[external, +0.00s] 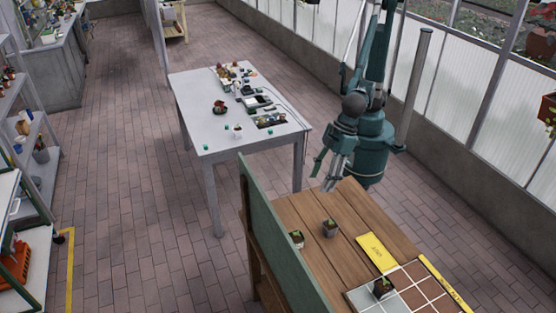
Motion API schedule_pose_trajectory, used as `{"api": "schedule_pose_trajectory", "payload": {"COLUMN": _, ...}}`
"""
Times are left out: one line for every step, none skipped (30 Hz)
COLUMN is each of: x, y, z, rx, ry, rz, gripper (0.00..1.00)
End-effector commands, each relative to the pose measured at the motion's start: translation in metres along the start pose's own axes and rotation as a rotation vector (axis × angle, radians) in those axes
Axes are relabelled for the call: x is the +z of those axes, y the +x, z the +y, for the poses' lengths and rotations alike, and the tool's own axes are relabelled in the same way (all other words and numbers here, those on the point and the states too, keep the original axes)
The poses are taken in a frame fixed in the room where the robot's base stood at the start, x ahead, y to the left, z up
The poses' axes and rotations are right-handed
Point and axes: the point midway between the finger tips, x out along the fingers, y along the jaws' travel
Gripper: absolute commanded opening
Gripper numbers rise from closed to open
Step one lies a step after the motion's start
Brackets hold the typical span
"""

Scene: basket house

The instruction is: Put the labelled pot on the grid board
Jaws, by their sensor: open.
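Three small dark pots with green seedlings are on the wooden bench. One pot (330,229) stands near the bench's middle. Another pot (297,240) is by the green back panel. A third pot (383,289) stands on the grid board (415,298), which has white lines and grey and brown squares. I cannot tell which pot bears a label. My gripper (325,180) is open and appears empty, pointing down near the bench's far edge, apart from the pots.
A yellow card (376,253) with unreadable writing lies beside the grid board. A yellow strip (446,285) runs along the board's right side. The green panel (270,235) rises along the bench's left edge. A grey table (205,120) with small items stands behind.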

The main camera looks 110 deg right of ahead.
Motion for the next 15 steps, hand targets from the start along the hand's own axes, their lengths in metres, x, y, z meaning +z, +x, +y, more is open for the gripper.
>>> {"api": "schedule_pose_trajectory", "payload": {"x": -0.003, "y": -0.006, "z": 0.019, "rx": -0.001, "ry": 0.004, "rz": 0.003, "gripper": 0.51}}
{"api": "schedule_pose_trajectory", "payload": {"x": -0.004, "y": -0.009, "z": 0.029, "rx": -0.002, "ry": 0.005, "rz": 0.004, "gripper": 0.51}}
{"api": "schedule_pose_trajectory", "payload": {"x": -0.006, "y": -0.013, "z": 0.042, "rx": -0.003, "ry": 0.003, "rz": 0.007, "gripper": 0.51}}
{"api": "schedule_pose_trajectory", "payload": {"x": -0.007, "y": -0.016, "z": 0.052, "rx": -0.003, "ry": 0.005, "rz": 0.008, "gripper": 0.51}}
{"api": "schedule_pose_trajectory", "payload": {"x": -0.007, "y": -0.019, "z": 0.062, "rx": -0.005, "ry": 0.004, "rz": 0.01, "gripper": 0.51}}
{"api": "schedule_pose_trajectory", "payload": {"x": -0.008, "y": -0.023, "z": 0.075, "rx": -0.007, "ry": 0.004, "rz": 0.013, "gripper": 0.51}}
{"api": "schedule_pose_trajectory", "payload": {"x": -0.009, "y": -0.026, "z": 0.084, "rx": -0.008, "ry": 0.005, "rz": 0.015, "gripper": 0.51}}
{"api": "schedule_pose_trajectory", "payload": {"x": -0.008, "y": -0.029, "z": 0.093, "rx": -0.009, "ry": 0.004, "rz": 0.017, "gripper": 0.51}}
{"api": "schedule_pose_trajectory", "payload": {"x": -0.008, "y": -0.033, "z": 0.107, "rx": -0.01, "ry": 0.005, "rz": 0.019, "gripper": 0.51}}
{"api": "schedule_pose_trajectory", "payload": {"x": -0.008, "y": -0.035, "z": 0.116, "rx": -0.011, "ry": 0.004, "rz": 0.021, "gripper": 0.51}}
{"api": "schedule_pose_trajectory", "payload": {"x": -0.008, "y": -0.038, "z": 0.125, "rx": -0.011, "ry": 0.004, "rz": 0.024, "gripper": 0.51}}
{"api": "schedule_pose_trajectory", "payload": {"x": -0.007, "y": -0.042, "z": 0.138, "rx": -0.012, "ry": 0.005, "rz": 0.027, "gripper": 0.51}}
{"api": "schedule_pose_trajectory", "payload": {"x": -0.006, "y": -0.045, "z": 0.146, "rx": -0.013, "ry": 0.004, "rz": 0.03, "gripper": 0.51}}
{"api": "schedule_pose_trajectory", "payload": {"x": -0.005, "y": -0.048, "z": 0.156, "rx": -0.014, "ry": 0.005, "rz": 0.033, "gripper": 0.51}}
{"api": "schedule_pose_trajectory", "payload": {"x": -0.004, "y": -0.051, "z": 0.167, "rx": -0.015, "ry": 0.005, "rz": 0.036, "gripper": 0.51}}
